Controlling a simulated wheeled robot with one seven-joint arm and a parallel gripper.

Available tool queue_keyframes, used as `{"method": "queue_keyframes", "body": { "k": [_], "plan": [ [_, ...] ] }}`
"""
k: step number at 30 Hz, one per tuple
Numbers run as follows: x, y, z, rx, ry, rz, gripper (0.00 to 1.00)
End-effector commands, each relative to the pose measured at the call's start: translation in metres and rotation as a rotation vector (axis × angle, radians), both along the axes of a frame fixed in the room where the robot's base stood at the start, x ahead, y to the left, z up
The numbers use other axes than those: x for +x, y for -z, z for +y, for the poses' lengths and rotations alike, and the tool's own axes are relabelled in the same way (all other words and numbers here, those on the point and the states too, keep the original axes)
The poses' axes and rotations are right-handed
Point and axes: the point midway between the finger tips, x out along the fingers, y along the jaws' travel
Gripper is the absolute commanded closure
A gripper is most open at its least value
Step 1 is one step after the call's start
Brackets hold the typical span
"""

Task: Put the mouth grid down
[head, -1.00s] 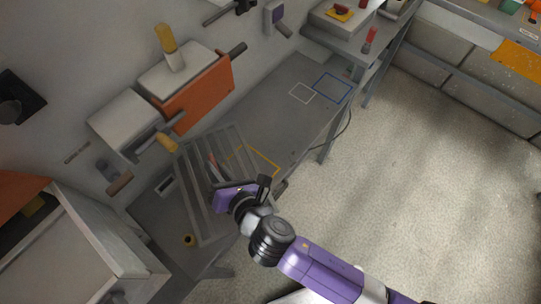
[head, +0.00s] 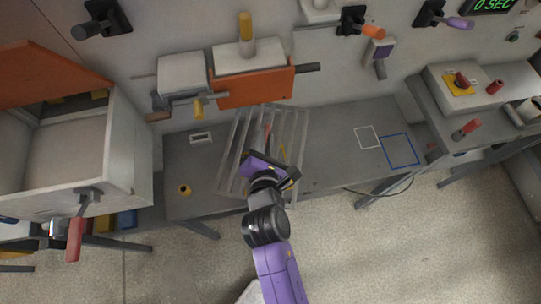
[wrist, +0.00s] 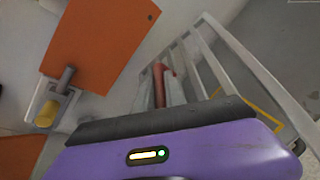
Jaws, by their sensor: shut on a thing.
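The mouth grid (head: 303,145) is a grey frame of parallel bars with a red handle (head: 267,132). My gripper (head: 266,158) is shut on it near the handle. In the head view the grid lies across the middle of the grey bench, in front of the orange panel. A yellow outline (head: 283,154) shows partly between its bars. In the wrist view the grid's bars (wrist: 255,75) and red handle (wrist: 171,84) stick out beyond my gripper's dark edge. The fingertips are hidden. I cannot tell whether the grid touches the bench.
The bench (head: 335,160) is clear to the right, with a white outline (head: 367,138) and a blue outline (head: 399,150) on it. The orange panel (head: 245,88) with its handles stands behind. A white cabinet (head: 120,150) with an open orange lid is at left.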

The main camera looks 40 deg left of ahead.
Motion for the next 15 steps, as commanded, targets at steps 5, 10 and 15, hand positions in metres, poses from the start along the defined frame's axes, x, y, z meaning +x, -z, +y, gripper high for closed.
{"method": "queue_keyframes", "body": {
  "k": [5,10,15],
  "plan": [
    [0.0,0.046,0.001,0.0,-0.002,-0.003,1.0],
    [0.0,0.087,0.001,0.0,-0.002,-0.002,1.0],
    [0.0,0.114,0.001,0.002,-0.001,-0.002,1.0]
  ]
}}
